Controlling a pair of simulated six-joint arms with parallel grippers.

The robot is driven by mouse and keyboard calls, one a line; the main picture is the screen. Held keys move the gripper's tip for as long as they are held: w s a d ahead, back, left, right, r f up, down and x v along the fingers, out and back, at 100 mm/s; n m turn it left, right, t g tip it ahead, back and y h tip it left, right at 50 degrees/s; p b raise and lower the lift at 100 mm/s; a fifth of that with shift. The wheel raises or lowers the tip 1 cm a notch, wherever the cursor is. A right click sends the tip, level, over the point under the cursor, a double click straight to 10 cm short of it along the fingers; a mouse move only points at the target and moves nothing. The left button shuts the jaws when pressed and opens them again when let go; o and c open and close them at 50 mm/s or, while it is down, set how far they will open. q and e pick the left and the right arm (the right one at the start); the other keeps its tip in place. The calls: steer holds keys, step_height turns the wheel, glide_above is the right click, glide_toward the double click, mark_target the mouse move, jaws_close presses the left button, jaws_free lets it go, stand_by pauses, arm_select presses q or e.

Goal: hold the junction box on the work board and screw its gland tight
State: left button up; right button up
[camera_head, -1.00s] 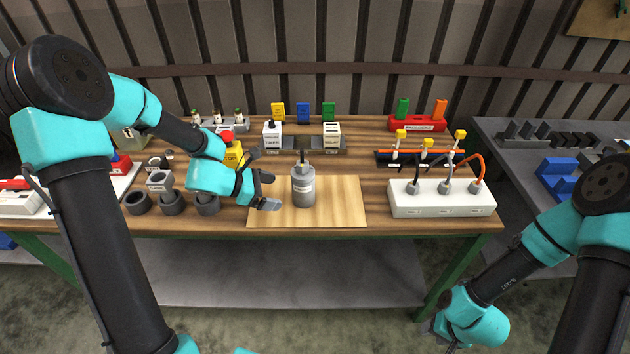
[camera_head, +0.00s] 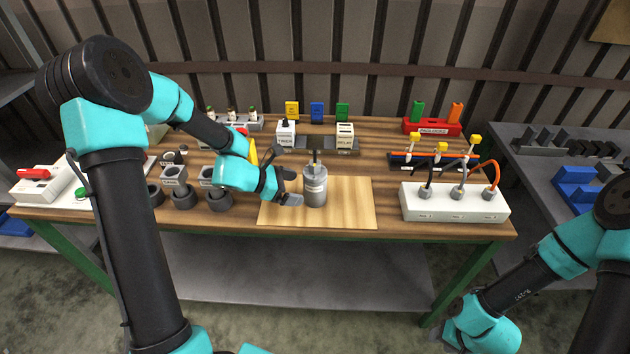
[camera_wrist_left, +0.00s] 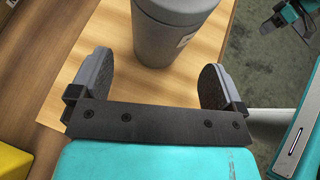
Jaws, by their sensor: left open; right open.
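The junction box (camera_head: 315,190) is a grey cylinder standing upright on the pale wooden work board (camera_head: 350,205). A grey gland (camera_head: 314,170) sits on its top, with a dark cable rising from it. My left gripper (camera_head: 291,187) is open just left of the box, its fingers pointing toward it. In the left wrist view the box's lower body (camera_wrist_left: 172,30) lies ahead, beyond the gap between the fingers (camera_wrist_left: 155,80), and is not gripped. My right gripper is open and away from the box, low beyond the table's front right; part of it shows in the left wrist view (camera_wrist_left: 278,25).
A white block (camera_head: 455,204) with several cabled glands stands right of the board. Grey ring holders (camera_head: 183,197) and a yellow part (camera_head: 253,152) are left, near my left arm. Labelled blocks (camera_head: 345,133) stand behind. The board's right part is clear.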

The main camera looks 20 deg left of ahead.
mark_target(311, 191)
arm_select(q)
steer(key=shift+x, duration=3.2)
steer(key=shift+c, duration=0.4)
steer(key=c, duration=1.1)
